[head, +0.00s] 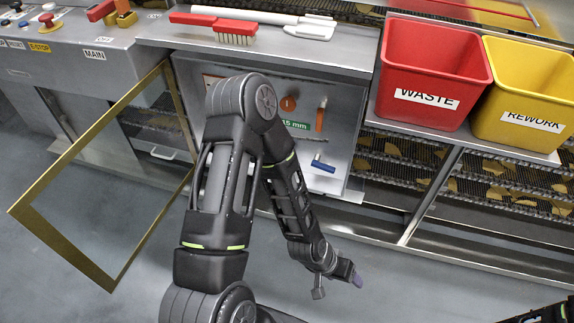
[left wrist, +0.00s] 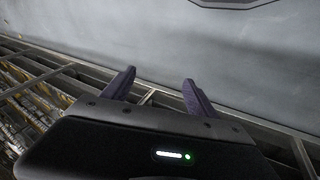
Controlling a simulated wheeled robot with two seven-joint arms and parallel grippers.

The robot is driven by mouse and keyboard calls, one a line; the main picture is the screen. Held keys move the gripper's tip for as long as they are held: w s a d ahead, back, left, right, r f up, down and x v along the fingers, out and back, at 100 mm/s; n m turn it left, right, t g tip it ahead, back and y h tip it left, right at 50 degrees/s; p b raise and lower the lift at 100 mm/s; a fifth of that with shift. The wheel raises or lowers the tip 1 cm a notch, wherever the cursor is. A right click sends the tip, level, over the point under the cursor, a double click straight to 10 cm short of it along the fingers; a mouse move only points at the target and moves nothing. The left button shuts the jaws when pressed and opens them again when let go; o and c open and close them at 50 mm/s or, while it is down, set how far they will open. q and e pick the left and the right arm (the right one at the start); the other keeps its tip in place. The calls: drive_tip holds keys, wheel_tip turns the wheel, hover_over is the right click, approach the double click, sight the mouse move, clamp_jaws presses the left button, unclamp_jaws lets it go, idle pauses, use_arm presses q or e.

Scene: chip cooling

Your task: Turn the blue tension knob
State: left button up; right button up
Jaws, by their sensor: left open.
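The blue knob (head: 323,165) sits low inside the open cabinet (head: 345,125), to the right of my left arm. My left gripper (head: 355,278) is below and in front of the cabinet, apart from the knob and over the grey floor. In the left wrist view its two dark purple fingers (left wrist: 159,85) are spread with nothing between them. The blue knob does not show in the left wrist view. My left arm hides part of the cabinet's inside. Part of my right arm shows at the bottom right corner, without its gripper.
A gold-framed door (head: 75,150) stands swung open at the left. Inside the cabinet are an orange knob (head: 288,103), an orange lever (head: 321,115) and a green label (head: 297,125). Red waste (head: 425,110) and yellow rework (head: 515,118) bins stand at the right, above conveyor racks (head: 480,180).

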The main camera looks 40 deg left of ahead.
use_arm(q)
drive_tip(key=w+a+f+n+t+y+b, duration=0.1)
drive_tip(key=w+a+f+t+b, duration=0.35)
drive_tip(key=w+a+b, duration=0.4)
drive_tip(key=w+a+r+t+y+b, duration=0.1)
drive_tip(key=w+a+y+b, duration=0.1)
drive_tip(key=a, duration=0.7)
drive_tip(key=w+a+r+t+y+b, duration=0.2)
drive_tip(key=w+a+b, duration=0.3)
drive_tip(key=a, duration=0.4)
drive_tip(key=w+a+r+t+y+b, duration=0.2)
drive_tip(key=w+a+y+b, duration=0.1)
drive_tip(key=a, duration=0.7)
drive_tip(key=shift+w+n+y+b, duration=0.3)
drive_tip(key=shift+w+b, duration=0.4)
drive_tip(key=shift+w, duration=0.45)
use_arm(e)
wheel_tip(320, 180, down, 22)
drive_tip(key=w+d, duration=0.1)
drive_tip(key=shift+f, duration=0.2)
drive_tip(key=shift+w, duration=0.1)
